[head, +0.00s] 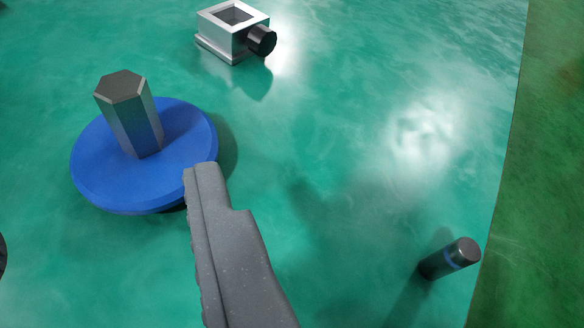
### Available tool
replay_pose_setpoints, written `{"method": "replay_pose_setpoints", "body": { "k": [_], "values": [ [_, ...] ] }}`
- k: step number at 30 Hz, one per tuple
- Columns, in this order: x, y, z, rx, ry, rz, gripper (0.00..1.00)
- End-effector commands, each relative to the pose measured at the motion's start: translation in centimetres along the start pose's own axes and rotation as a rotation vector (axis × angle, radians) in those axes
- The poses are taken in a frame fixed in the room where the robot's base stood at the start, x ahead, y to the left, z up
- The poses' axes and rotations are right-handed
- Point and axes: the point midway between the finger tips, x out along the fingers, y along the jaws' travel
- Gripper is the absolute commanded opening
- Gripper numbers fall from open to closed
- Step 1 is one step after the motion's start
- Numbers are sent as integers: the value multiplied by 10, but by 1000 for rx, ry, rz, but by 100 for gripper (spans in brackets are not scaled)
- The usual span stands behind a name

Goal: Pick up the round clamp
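A blue round disc (95,175) with a grey hexagonal post (135,120) standing on it is at the left in the head view. It is the only round piece of this kind, and I take it for the round clamp. One grey finger of my gripper (225,245) shows, with its ridged pad facing left. Its tip overlaps the disc's lower right edge in the picture; I cannot tell if they touch. The other finger is out of view. Nothing lies against the visible pad along its length, so the gripper looks open and empty.
A silver square block (225,40) with a hollow top and a black knob stands at the top. A dark shape is cut off at the left edge.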

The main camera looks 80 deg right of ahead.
Motion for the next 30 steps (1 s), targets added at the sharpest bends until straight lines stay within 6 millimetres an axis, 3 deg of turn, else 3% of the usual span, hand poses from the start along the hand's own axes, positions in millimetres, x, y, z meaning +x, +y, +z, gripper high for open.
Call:
{"method": "replay_pose_setpoints", "body": {
  "k": [8, 22, 30],
  "values": [
    [7, 4, 3, -1, 1, 10, 51],
    [75, 3, 5, -1, -2, 8, 51],
    [92, 2, 3, -1, 1, 6, 51]
  ]
}}
